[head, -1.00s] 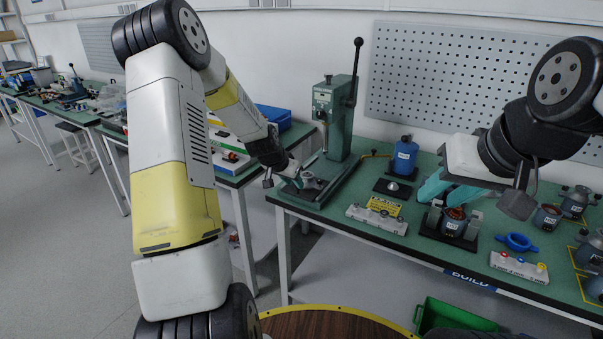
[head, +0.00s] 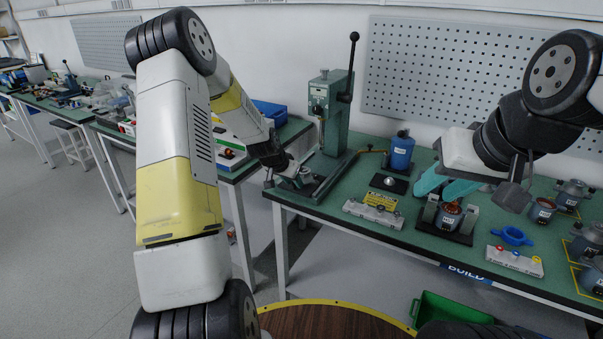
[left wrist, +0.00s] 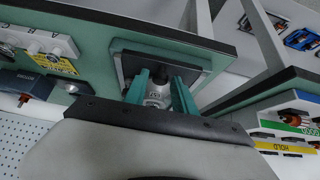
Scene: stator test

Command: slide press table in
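The green press (head: 330,115) with its black lever stands at the left end of the build bench. Its press table (head: 318,188) is low at the front of the press, with a pale grey metal fitting on it. My left gripper (head: 295,178) is down at this fitting. In the left wrist view the two teal fingers (left wrist: 159,95) lie either side of the fitting (left wrist: 157,90), above a dark plate (left wrist: 190,57); whether they grip it is unclear. My right gripper (head: 444,186) has its teal fingers apart, behind a motor stator in a black holder (head: 448,218).
A pegboard (head: 450,75) is behind. A side bench with trays stands left of the press.

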